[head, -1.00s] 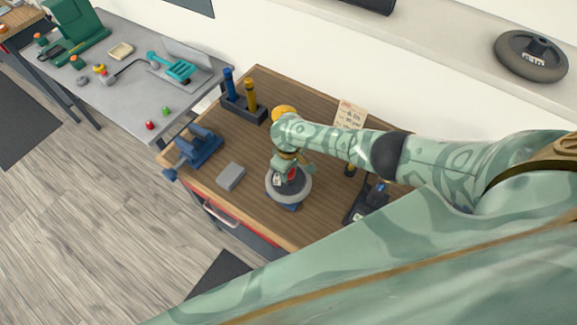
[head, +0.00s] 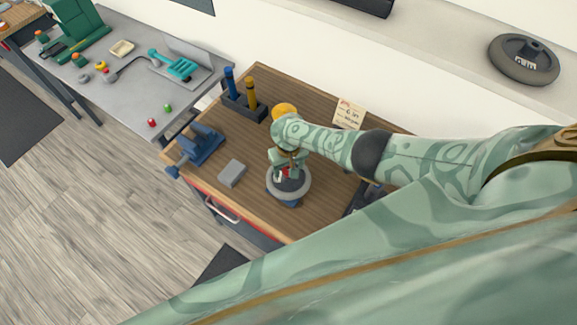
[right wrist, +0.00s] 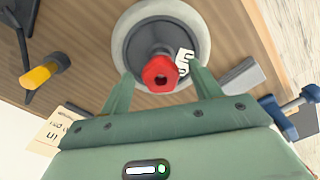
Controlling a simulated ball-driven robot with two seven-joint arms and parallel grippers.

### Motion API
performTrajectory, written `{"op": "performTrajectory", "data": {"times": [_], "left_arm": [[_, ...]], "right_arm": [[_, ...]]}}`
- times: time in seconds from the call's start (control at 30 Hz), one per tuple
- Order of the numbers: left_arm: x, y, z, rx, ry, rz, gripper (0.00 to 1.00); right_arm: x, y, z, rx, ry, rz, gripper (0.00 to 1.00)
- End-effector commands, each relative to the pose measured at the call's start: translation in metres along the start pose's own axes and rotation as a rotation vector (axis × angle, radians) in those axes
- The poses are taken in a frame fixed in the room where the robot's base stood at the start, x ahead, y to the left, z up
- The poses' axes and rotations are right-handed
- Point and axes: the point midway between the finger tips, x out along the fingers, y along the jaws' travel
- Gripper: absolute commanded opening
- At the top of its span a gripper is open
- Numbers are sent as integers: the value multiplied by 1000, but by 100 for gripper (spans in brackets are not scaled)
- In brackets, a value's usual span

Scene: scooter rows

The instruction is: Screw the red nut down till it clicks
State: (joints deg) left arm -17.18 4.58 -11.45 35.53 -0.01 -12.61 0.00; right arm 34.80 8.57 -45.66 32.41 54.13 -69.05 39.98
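The red nut (right wrist: 160,72) sits at the middle of a grey wheel (right wrist: 199,45) in the right wrist view, on the dark hub. My right gripper (right wrist: 163,70) is open over the wheel, one finger on each side of the nut, with gaps between fingers and nut. In the head view, my right gripper (head: 287,165) hides part of the hub. A white tag (right wrist: 184,62) with dark marks lies beside the nut. My left gripper is out of view.
The wooden bench holds a grey block (head: 231,173), a blue vise (head: 200,146), a dark holder with blue and yellow tools (head: 243,106) and a note (head: 348,113). A grey table (head: 120,85) stands left; another wheel (head: 524,60) lies on the ledge.

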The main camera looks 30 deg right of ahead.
Motion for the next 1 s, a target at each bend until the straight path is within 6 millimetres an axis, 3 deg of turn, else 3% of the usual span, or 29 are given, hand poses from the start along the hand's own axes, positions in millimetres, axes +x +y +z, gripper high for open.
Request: {"op": "performTrajectory", "data": {"times": [0.23, 0.37, 0.47, 0.67, 1.0], "left_arm": [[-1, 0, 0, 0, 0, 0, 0], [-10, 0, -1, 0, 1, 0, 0], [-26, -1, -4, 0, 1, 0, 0], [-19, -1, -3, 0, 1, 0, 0], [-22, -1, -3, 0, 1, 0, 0]], "right_arm": [[0, -1, 1, -2, -1, -1, 62], [-12, -1, 0, -3, 0, -2, 62], [-33, -1, 1, -2, 0, -2, 62], [-56, 0, 1, -4, 2, -3, 62], [-138, 0, 0, -2, 2, -2, 62]]}}
